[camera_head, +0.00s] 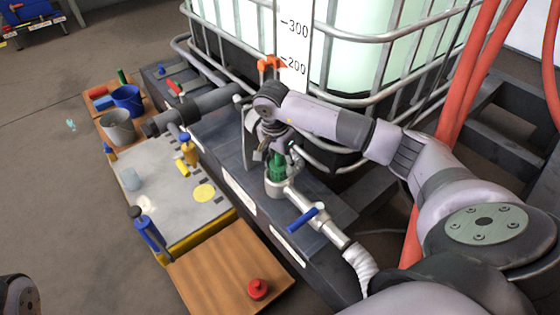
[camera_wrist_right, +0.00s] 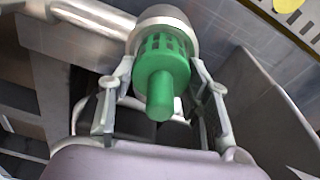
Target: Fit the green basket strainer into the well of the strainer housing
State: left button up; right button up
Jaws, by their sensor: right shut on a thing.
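The green basket strainer (camera_head: 276,168) is upright at the mouth of the strainer housing (camera_head: 275,188), a pale round cup on the pipe. My right gripper (camera_head: 273,150) comes down from above and is shut on the strainer. In the right wrist view the strainer (camera_wrist_right: 161,72) is between the two fingers of the right gripper (camera_wrist_right: 160,90), its knob toward the camera. Its far end is inside or against the rim of the housing (camera_wrist_right: 165,22). Slots in the basket still show outside the rim; how deep its far end sits is hidden. My left gripper is out of view.
A pipe with a blue-handled valve (camera_head: 305,217) runs from the housing. A caged liquid tank (camera_head: 370,60) stands close behind. A grey mat (camera_head: 165,205) holds small items; a wooden board (camera_head: 225,272) with a red knob (camera_head: 258,288) lies in front. Buckets (camera_head: 118,128) stand left.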

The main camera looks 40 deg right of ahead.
jog(key=o, duration=1.1)
jog(key=shift+f, duration=0.1)
jog(key=shift+o, duration=0.2)
